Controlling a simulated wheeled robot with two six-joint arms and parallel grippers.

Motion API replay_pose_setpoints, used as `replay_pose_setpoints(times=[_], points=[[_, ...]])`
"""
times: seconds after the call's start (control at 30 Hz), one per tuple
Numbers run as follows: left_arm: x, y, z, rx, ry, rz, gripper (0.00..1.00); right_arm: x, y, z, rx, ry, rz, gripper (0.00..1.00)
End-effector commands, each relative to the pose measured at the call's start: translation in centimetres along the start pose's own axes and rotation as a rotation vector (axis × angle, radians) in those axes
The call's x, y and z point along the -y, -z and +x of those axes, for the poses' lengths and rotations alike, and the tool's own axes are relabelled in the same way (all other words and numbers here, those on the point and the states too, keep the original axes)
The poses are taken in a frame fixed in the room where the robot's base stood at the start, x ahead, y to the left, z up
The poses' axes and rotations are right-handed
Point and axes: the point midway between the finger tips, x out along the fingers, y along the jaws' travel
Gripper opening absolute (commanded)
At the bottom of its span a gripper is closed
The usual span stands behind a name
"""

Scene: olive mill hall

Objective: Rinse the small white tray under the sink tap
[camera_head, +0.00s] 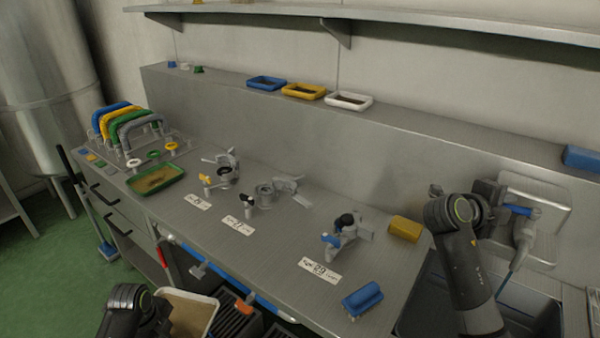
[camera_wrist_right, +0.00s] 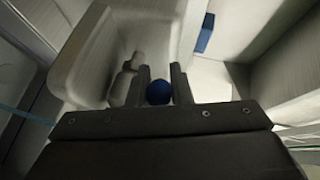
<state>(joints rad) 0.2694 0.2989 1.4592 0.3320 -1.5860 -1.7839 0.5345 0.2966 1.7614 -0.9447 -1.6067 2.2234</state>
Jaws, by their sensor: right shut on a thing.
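The small white tray (camera_head: 367,104) sits on the back ledge with brown residue in it. The sink tap (camera_head: 524,238) stands at the right on a pale back plate, with a blue lever (camera_head: 518,210). My right gripper (camera_head: 500,200) is at the tap, shut on the blue lever; its round blue end (camera_wrist_right: 158,92) shows between the fingers in the right wrist view. The sink basin (camera_head: 535,308) lies below, partly hidden by my right arm. My left arm shows at the bottom left, but its gripper is out of view.
A blue tray (camera_head: 266,83) and a yellow tray (camera_head: 303,91) stand beside the white one.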

Motion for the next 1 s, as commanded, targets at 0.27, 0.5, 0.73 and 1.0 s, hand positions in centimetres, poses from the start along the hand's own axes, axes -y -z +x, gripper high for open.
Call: replay_pose_setpoints(times=[0.27, 0.5, 0.73, 1.0], points=[[0.0, 0.01, 0.61, 0.0, 0.003, 0.001, 0.0, -0.14, 0.14, -0.27, 0.053, 0.012, -0.014, 0.0], [0.0, 0.01, 0.58, 0.0, 0.003, 0.001, 0.0, -0.12, 0.13, -0.28, 0.052, 0.012, -0.014, 0.21], [0.0, 0.01, 0.58, 0.0, 0.002, 0.001, 0.0, -0.08, 0.12, -0.3, 0.052, 0.012, -0.013, 0.4], [-0.04, 0.01, 0.78, 0.0, 0.002, 0.001, 0.0, -0.16, 0.05, -0.74, 0.053, 0.012, -0.01, 0.4]])
